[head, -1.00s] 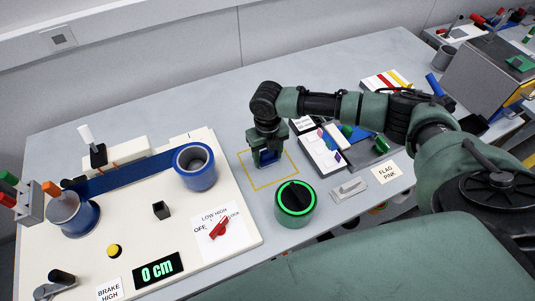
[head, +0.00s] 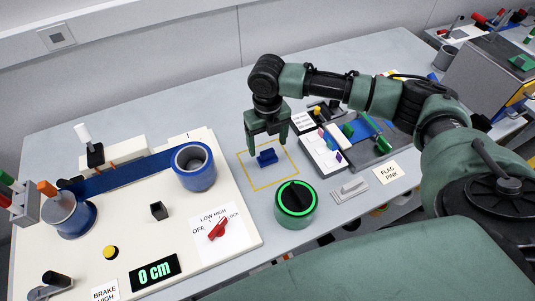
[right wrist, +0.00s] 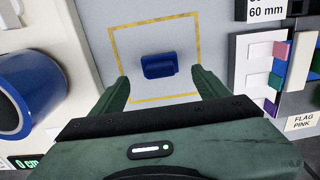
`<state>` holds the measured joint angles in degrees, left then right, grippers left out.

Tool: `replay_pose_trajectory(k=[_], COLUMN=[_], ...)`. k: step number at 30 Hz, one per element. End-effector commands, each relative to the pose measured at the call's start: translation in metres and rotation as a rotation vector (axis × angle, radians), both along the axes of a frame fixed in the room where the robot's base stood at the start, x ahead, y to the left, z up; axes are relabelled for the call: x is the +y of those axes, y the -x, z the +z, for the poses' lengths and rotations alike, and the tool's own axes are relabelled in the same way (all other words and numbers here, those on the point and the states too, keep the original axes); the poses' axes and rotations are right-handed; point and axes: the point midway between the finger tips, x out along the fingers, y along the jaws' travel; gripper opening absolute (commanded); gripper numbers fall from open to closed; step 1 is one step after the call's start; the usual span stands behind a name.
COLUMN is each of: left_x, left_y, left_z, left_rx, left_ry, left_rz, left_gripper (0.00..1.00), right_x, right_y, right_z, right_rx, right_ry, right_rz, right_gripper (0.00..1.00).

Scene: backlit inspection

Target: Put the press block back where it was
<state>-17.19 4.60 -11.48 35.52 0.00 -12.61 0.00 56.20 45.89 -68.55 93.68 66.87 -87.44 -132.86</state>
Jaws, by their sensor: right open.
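The blue press block (head: 266,158) sits on the table inside a yellow outlined square (head: 291,174). In the right wrist view the block (right wrist: 160,66) lies within the yellow outline (right wrist: 112,45), apart from its edges. My right gripper (head: 268,148) is above the block, open and empty, with its fingers pointing down. In the right wrist view the open fingers of the right gripper (right wrist: 160,88) are spread to either side, with the block between and beyond them. My left gripper is not in view.
Left of the square is a white panel (head: 185,230) with blue rolls and a red switch. The table behind is clear.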

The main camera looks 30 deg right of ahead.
Motion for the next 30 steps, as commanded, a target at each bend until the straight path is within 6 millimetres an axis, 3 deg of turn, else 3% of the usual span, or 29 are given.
replay_pose_trajectory(k=[6,10,30], left_x=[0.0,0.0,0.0], left_y=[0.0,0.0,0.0], left_z=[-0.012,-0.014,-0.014], left_rx=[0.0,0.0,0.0], left_ry=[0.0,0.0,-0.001], left_rz=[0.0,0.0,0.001], left_gripper=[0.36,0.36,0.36], right_x=[0.0,0.0,0.0], right_y=[-0.001,0.0,0.0], right_z=[0.039,0.052,0.057], right_rx=[-0.003,0.0,0.001], right_ry=[-0.001,-0.001,0.0], right_rz=[0.001,0.0,0.0], right_gripper=[0.76,0.76,0.76])
